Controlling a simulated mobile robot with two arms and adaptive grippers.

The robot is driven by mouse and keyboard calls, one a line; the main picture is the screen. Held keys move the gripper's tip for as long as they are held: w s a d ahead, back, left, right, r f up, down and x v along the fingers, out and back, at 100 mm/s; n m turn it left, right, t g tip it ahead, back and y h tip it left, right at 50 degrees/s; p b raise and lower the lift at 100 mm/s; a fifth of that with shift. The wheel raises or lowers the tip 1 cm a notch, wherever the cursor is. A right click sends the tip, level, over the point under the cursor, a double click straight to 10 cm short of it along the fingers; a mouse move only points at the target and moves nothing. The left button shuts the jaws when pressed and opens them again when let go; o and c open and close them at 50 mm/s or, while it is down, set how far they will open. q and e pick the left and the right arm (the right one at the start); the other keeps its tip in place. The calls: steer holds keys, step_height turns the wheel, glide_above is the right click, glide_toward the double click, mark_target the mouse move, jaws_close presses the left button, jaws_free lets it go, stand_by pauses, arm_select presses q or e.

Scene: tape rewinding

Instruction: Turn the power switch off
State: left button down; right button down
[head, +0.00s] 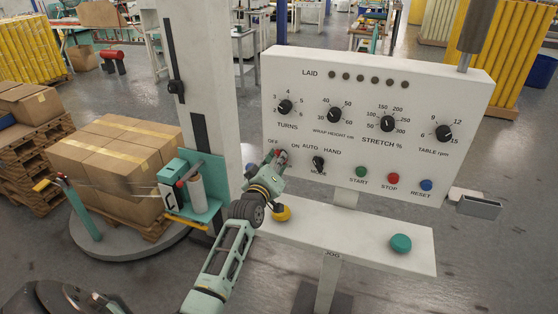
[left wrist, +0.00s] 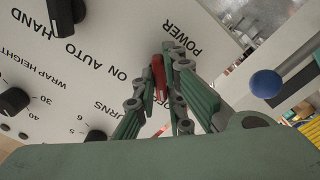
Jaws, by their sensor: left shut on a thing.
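The power switch (head: 283,153) is a small red lever on the white control panel (head: 460,92), at its lower left, below the OFF and ON labels. In the left wrist view, the red lever (left wrist: 159,77) stands between the finger pads, close to the POWER lettering, which appears upside down. My left gripper (head: 277,160) is at the panel face and shut on the lever; it also shows in the wrist view (left wrist: 162,86). The fingers hide part of the switch, so I cannot tell which label it points to. My right gripper is not in view.
The black mode knob (head: 318,163) sits close right of my left gripper. START (head: 361,172), STOP (head: 393,178) and RESET (head: 426,185) buttons lie farther right. Wrapped boxes (head: 105,165) stand left.

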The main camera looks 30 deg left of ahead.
arm_select(q)
steer(key=shift+f, duration=0.1)
stand_by(0.3)
steer(key=c, duration=1.8)
jaws_free()
steer(key=v, duration=1.2)
